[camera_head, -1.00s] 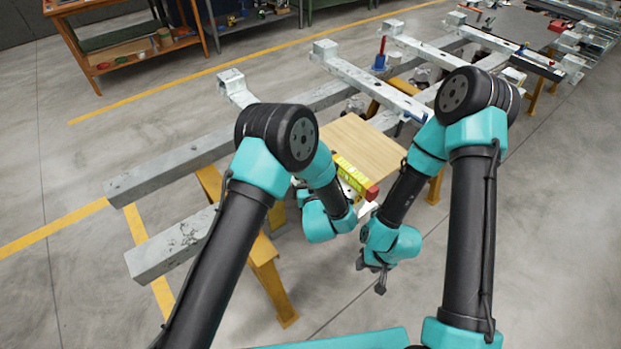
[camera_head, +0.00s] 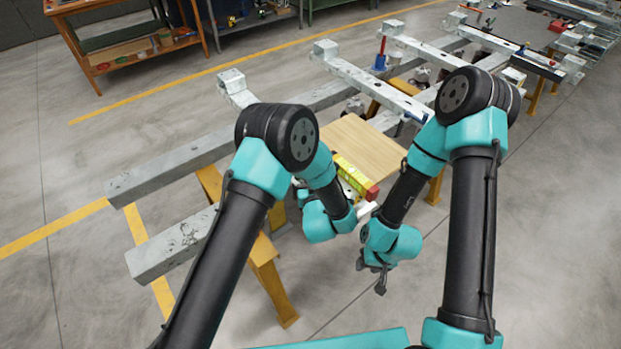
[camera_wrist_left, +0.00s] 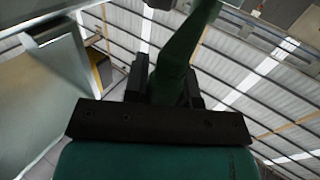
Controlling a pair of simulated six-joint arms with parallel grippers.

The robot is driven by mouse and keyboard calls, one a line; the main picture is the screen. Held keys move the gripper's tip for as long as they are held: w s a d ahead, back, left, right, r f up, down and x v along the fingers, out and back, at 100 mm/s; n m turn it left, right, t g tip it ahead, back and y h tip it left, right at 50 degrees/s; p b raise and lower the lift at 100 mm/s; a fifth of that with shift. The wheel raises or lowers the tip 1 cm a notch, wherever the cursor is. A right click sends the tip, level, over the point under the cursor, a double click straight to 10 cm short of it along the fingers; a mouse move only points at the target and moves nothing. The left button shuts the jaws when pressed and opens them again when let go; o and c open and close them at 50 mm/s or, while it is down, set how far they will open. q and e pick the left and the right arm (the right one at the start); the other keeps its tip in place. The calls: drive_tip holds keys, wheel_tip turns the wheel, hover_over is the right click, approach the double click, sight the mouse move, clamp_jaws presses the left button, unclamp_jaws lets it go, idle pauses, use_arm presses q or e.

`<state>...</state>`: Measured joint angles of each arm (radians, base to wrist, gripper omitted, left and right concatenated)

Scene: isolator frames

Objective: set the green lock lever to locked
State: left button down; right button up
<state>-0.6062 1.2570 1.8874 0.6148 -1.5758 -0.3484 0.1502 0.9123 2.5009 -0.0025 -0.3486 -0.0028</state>
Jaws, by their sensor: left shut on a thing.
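The green lock lever (camera_wrist_left: 187,42) shows in the left wrist view as a long green bar running up from my gripper towards the top edge. My left gripper (camera_wrist_left: 165,82) has its dark fingers on either side of the lever's lower end and is shut on it. In the head view the left gripper and the lever are hidden behind my left wrist, beside the isolator frame. I cannot tell the lever's setting. My right gripper (camera_head: 371,275) hangs in front of the frame, its dark fingers apart and empty.
A wooden board (camera_head: 362,147) lies on the frame, with a yellow block-like item (camera_head: 352,176) with a red end at its front edge. Grey steel beams (camera_head: 170,168) rest on yellow trestles (camera_head: 264,268). Bare floor lies at the right.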

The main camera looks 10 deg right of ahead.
use_arm(q)
drive_tip(key=c, duration=0.9)
unclamp_jaws()
drive_tip(key=shift+c, duration=0.2)
drive_tip(key=shift+r, duration=0.1)
drive_tip(key=shift+r, duration=0.6)
wheel_tip(320, 180, up, 2)
drive_tip(key=shift+r, duration=0.2)
drive_tip(key=s+a+r, duration=0.1)
drive_tip(key=s+a, duration=0.1)
drive_tip(key=s, duration=1.3)
drive_tip(key=shift+s, duration=0.4)
drive_tip(key=shift+a+r, duration=0.1)
